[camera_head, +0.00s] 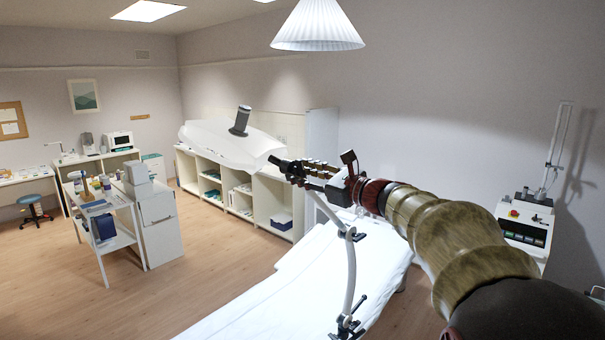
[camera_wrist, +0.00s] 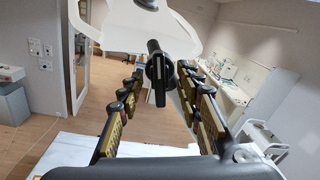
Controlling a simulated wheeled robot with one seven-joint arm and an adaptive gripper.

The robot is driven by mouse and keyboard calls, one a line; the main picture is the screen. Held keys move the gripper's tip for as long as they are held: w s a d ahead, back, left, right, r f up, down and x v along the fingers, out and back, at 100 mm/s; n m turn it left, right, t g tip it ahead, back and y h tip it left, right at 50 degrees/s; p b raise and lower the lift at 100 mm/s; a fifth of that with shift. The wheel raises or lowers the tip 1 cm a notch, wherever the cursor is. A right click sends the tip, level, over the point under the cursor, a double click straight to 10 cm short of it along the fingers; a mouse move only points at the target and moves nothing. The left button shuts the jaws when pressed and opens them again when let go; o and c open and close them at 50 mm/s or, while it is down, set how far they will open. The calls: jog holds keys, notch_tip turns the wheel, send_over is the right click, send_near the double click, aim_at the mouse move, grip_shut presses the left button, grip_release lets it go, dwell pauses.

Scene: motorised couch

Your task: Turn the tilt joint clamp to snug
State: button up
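The tilt joint clamp, a dark knob with a flat bar (camera_wrist: 159,84), is in the middle of the wrist view, just below a white lamp-like head (camera_wrist: 125,27). In the head view the white head (camera_head: 222,145) bears a dark grey cylinder (camera_head: 240,121), and the dark clamp (camera_head: 276,160) is at its right end. My gripper (camera_head: 295,170) reaches to the clamp from the right. In the wrist view my gripper (camera_wrist: 160,74) is open, with one finger on each side of the clamp. Gaps show between clamp and fingers; whether the tips pass beside it I cannot tell.
A grey curved support arm (camera_head: 350,270) stands beside the couch (camera_head: 290,285), below my gripper. A pale lampshade (camera_head: 318,25) hangs above. White shelves (camera_head: 262,200) stand behind, and a control unit (camera_head: 525,228) is at the right. The floor at left is clear near the couch.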

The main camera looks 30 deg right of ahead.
jog(key=shift+c, duration=0.8)
jog(key=c, duration=0.7)
grip_shut()
